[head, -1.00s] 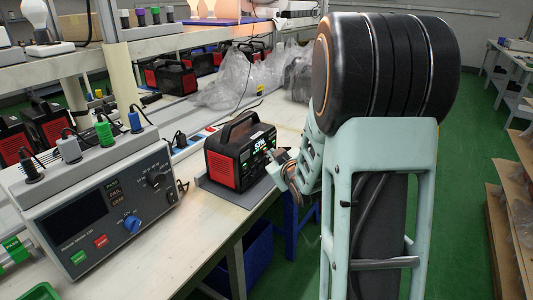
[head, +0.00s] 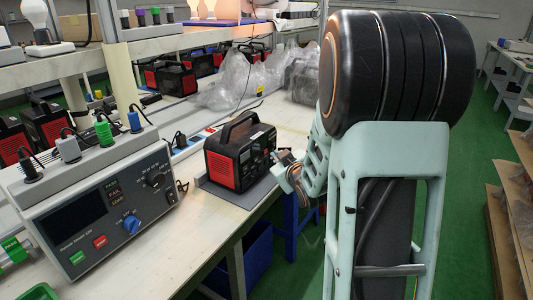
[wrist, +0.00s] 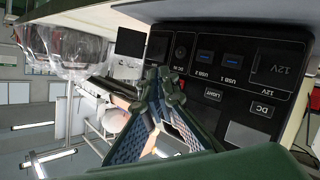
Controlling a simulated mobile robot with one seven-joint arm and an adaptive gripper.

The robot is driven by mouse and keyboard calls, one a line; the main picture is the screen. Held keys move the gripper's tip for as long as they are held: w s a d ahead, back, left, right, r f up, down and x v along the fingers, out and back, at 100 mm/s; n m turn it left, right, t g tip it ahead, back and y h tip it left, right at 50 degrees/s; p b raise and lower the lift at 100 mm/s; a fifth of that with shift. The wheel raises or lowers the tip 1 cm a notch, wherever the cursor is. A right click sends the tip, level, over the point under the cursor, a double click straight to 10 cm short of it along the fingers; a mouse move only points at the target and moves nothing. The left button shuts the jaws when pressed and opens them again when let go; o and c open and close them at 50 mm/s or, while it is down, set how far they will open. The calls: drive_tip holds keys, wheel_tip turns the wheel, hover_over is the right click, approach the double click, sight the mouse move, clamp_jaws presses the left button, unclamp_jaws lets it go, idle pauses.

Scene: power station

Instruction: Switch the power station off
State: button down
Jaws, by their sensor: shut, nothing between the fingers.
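The power station (head: 233,166) is a black box with red sides and a top handle, standing upright on the bench. Its front panel (wrist: 225,75) fills the upper right of the wrist view, tilted, with USB and 12V ports and LIGHT and DC labels. No lit readout shows on the panel now. My gripper (head: 278,168) is just right of the front panel in the head view. In the wrist view my gripper (wrist: 166,86) is shut and empty, its tips overlapping the panel's lower edge. I cannot tell whether they touch it. The tips hide part of the panel.
A grey tester (head: 95,215) with knobs and buttons stands at the left of the bench (head: 195,240). More red and black units stand behind. Clear plastic wrap (head: 235,85) lies at the back. A blue bin (head: 255,250) is under the bench.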

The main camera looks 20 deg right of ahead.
drive_tip(key=shift+s+d, duration=0.95)
drive_tip(key=shift+s, duration=0.25)
drive_tip(key=shift+s+d, duration=0.9)
drive_tip(key=shift+s, duration=0.25)
